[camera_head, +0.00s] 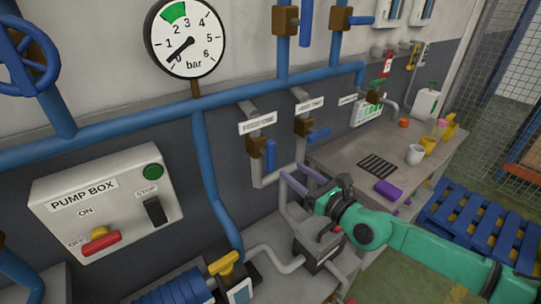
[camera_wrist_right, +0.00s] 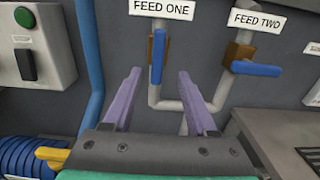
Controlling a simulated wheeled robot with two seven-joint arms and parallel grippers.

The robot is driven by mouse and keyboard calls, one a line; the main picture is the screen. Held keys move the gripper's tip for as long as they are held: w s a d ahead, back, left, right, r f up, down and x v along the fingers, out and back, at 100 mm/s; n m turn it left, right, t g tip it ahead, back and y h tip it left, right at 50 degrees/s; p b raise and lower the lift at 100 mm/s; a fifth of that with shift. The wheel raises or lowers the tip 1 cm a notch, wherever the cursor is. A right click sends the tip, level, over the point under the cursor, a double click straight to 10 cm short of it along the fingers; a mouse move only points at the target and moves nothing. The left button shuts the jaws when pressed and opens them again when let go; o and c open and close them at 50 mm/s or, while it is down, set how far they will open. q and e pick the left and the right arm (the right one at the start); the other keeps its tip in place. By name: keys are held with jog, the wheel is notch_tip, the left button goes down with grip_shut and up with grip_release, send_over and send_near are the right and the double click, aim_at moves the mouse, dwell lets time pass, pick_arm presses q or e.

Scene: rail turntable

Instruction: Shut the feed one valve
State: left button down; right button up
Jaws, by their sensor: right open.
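The feed one valve (camera_head: 260,147) is on the wall pipe under its FEED ONE label (camera_head: 257,122). It has a brown body and a blue lever (camera_head: 270,155) that hangs straight down, in line with the pipe. In the right wrist view the lever (camera_wrist_right: 157,60) shows upright between my two purple fingertips. My right gripper (camera_head: 290,171) is open and empty, below and to the right of the lever in the head view. No contact with the lever shows. My left gripper is not in view.
The feed two valve (camera_head: 302,127) is close on the right, its blue lever (camera_wrist_right: 257,69) turned sideways. A pump box (camera_head: 105,205) and a blue pipe (camera_head: 205,170) are on the left. A grey bench (camera_head: 345,150) with mugs and a purple cloth stands on the right.

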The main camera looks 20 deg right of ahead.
aim_at(273, 156)
jog(key=x, duration=0.3)
jog(key=p+x, duration=0.1)
jog(key=x, duration=0.1)
jog(key=shift+w+a+r, duration=0.2)
jog(key=shift+a+r, duration=0.05)
jog(key=shift+r, duration=0.1)
jog(key=x, duration=0.4)
jog(key=shift+w+a+f+b, duration=0.15)
jog(key=shift+a+f+b, duration=0.05)
jog(key=shift+b, duration=0.2)
jog(key=shift+w+a+f, duration=0.1)
jog(key=shift+w, duration=0.35)
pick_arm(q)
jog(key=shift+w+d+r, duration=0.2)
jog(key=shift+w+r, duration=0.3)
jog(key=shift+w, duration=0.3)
pick_arm(e)
jog(key=shift+s, duration=0.15)
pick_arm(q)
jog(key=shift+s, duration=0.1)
pick_arm(e)
grip_shut()
